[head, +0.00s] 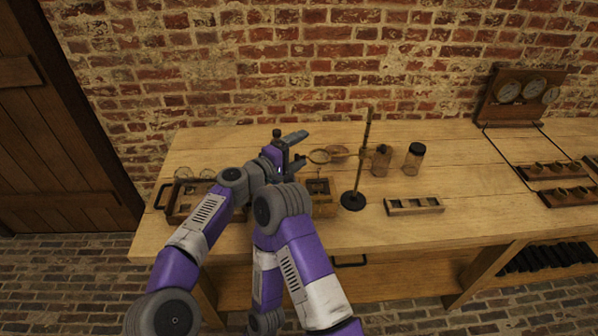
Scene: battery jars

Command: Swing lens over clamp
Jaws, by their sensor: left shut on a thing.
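The lens (319,156) is a round ring on a short arm that reaches to an upright rod stand (363,160) with a dark round base (352,201). It hangs above the table, just left of the rod. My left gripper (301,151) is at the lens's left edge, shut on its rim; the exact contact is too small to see. A wooden fixture (322,200) with small compartments sits below the lens, partly hidden by my arms. I cannot make out a clamp clearly there.
Two jars, one brown (381,161) and one clear with a black lid (414,159), stand right of the rod. A slotted wooden tray (413,205) lies in front of them. A rack (171,204) with glass items is at left. A gauge panel (520,96) stands at far right.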

